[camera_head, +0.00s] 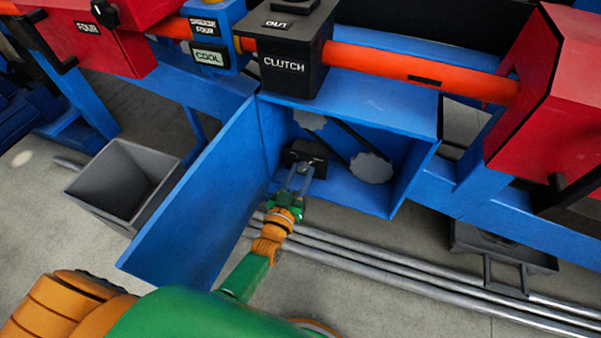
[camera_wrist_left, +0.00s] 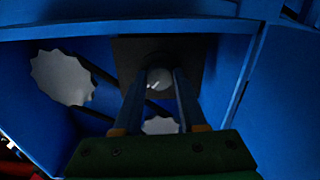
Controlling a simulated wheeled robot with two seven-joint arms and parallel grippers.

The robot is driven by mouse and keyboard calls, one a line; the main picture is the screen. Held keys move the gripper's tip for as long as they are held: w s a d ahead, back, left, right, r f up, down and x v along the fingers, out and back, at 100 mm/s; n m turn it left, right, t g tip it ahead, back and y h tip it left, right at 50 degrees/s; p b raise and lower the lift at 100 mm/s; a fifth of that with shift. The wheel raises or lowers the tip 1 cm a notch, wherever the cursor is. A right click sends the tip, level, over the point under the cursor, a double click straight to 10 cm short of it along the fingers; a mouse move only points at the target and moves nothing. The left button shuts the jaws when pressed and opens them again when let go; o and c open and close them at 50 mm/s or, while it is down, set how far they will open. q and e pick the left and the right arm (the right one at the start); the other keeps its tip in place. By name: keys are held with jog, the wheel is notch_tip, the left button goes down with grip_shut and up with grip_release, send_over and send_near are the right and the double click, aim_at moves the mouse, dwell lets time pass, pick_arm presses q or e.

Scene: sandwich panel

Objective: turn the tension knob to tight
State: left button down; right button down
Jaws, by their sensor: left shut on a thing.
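The tension knob (camera_wrist_left: 160,79) is a small round grey knob with a light mark, on a dark block (camera_head: 308,152) inside the open blue cabinet. My left gripper (camera_head: 303,169) reaches into the cabinet from the front and is shut on the knob. In the left wrist view its two fingers (camera_wrist_left: 158,88) stand on either side of the knob. The knob is mostly hidden by the fingers in the head view. Any tight or loose lettering is too small or dark to read. My right gripper is not in view.
Inside the cabinet (camera_head: 415,165), a grey toothed wheel (camera_head: 371,167) and a smaller one (camera_head: 309,119) carry a black belt. The blue door (camera_head: 200,200) stands open at left. A grey bin (camera_head: 125,180) is beyond it. Pipes (camera_head: 400,262) run along the floor below.

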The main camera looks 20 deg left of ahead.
pick_arm(q)
jog(key=shift+m, duration=0.6)
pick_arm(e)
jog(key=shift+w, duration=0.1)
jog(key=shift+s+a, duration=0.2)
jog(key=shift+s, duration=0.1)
pick_arm(q)
jog(key=shift+c, duration=2.3)
grip_release()
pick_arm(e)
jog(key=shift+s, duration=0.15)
pick_arm(q)
jog(key=s+p, duration=0.2)
jog(key=s, duration=0.5)
jog(key=shift+a, duration=0.15)
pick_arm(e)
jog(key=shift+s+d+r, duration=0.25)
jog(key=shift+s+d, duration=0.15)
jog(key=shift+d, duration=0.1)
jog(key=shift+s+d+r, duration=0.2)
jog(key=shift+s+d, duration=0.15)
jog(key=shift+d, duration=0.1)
pick_arm(q)
jog(key=shift+s, duration=0.1)
